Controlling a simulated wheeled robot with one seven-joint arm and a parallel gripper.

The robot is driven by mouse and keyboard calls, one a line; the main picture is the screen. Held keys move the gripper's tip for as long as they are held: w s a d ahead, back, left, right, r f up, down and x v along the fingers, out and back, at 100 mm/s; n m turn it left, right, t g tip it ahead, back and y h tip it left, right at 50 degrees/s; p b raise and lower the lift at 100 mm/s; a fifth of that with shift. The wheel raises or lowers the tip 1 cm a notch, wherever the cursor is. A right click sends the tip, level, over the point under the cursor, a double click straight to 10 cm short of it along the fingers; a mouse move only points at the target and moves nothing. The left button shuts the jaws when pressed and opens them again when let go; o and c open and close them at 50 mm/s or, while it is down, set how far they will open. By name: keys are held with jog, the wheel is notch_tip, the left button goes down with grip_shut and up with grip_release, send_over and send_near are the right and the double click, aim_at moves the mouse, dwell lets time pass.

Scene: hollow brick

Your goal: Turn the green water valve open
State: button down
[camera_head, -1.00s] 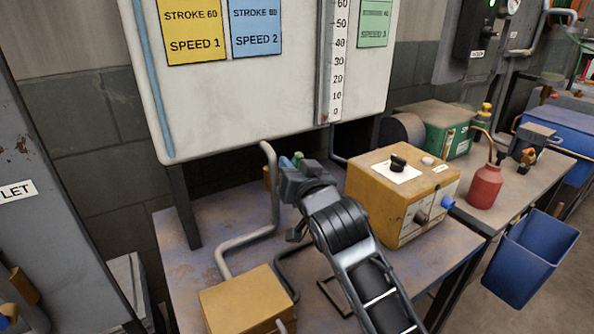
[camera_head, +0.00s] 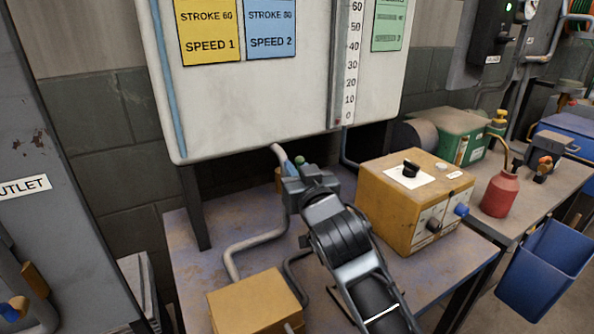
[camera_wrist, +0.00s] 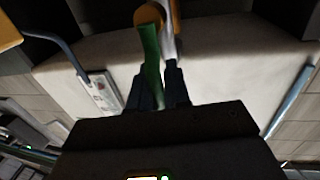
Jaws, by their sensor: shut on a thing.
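The green valve handle (camera_wrist: 151,58) runs down between the two fingers of my gripper (camera_wrist: 158,88) in the wrist view. My gripper is shut on it. In the head view my gripper (camera_head: 298,183) is at the upper end of the bent grey pipe (camera_head: 262,246), just below the white board. Only a small green tip (camera_head: 300,160) shows behind it there; the rest of the handle and the valve body are hidden by my gripper. The wrist view also shows a yellow-orange round part (camera_wrist: 149,16) at the handle's far end, beside a pale pipe (camera_wrist: 168,42).
A yellow control box (camera_head: 395,205) with a black knob stands close right of my arm. A smaller yellow box (camera_head: 250,305) sits at the bench front. The white board (camera_head: 260,110) hangs close behind. A red oil can (camera_head: 500,195) and blue bin (camera_head: 545,265) are further right.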

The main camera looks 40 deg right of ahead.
jog(key=c, duration=1.2)
grip_release()
jog(key=shift+o, duration=0.2)
jog(key=b+v, duration=0.1)
jog(key=v, duration=0.6)
jog(key=shift+s+a+b, duration=0.25)
jog(key=shift+s+b, duration=0.1)
